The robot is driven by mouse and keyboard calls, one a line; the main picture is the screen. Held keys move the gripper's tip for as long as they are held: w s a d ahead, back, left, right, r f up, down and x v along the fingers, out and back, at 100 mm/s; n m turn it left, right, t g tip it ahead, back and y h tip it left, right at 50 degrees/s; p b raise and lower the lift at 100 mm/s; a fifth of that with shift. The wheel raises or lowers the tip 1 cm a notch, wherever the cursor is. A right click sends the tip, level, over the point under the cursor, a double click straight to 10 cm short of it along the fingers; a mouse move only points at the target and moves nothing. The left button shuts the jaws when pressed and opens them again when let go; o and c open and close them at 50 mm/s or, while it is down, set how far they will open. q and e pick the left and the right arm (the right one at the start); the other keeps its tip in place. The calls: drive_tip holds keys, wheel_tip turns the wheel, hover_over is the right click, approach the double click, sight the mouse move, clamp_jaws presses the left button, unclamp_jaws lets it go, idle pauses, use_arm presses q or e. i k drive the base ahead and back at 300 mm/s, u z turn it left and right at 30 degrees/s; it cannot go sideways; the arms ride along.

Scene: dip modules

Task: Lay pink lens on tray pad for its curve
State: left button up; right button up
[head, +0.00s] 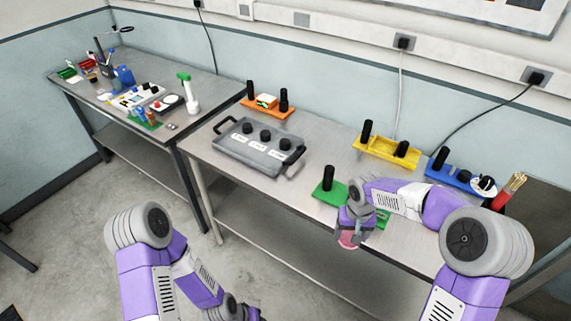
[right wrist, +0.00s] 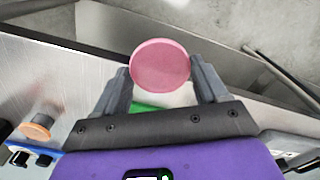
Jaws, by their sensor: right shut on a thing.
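The pink lens (right wrist: 160,66) is a round, flat-looking disc held between the two fingers of my right gripper (right wrist: 162,78) in the right wrist view. In the head view the pink lens (head: 348,240) shows at the tip of my right gripper (head: 350,232), by the table's front edge. A green tray (head: 325,194) with a black post lies just behind, partly hidden by my right arm. Yellow (head: 372,148), blue (head: 446,176) and orange (head: 262,107) trays stand along the back. I cannot tell the lens's curve or the pads' shapes.
A grey box (head: 230,147) with handles, three black knobs and small unreadable labels stands left of the green tray. A red cup (head: 500,200) of sticks is at the right. A second table (head: 205,83) with clutter is at the left. The table between the grey box and yellow tray is clear.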

sight(286, 141)
drive_tip(key=u, duration=2.1)
drive_tip(key=i, duration=2.1)
drive_tip(key=z, duration=2.75)
drive_tip(key=i, duration=1)
drive_tip(key=u, duration=0.05)
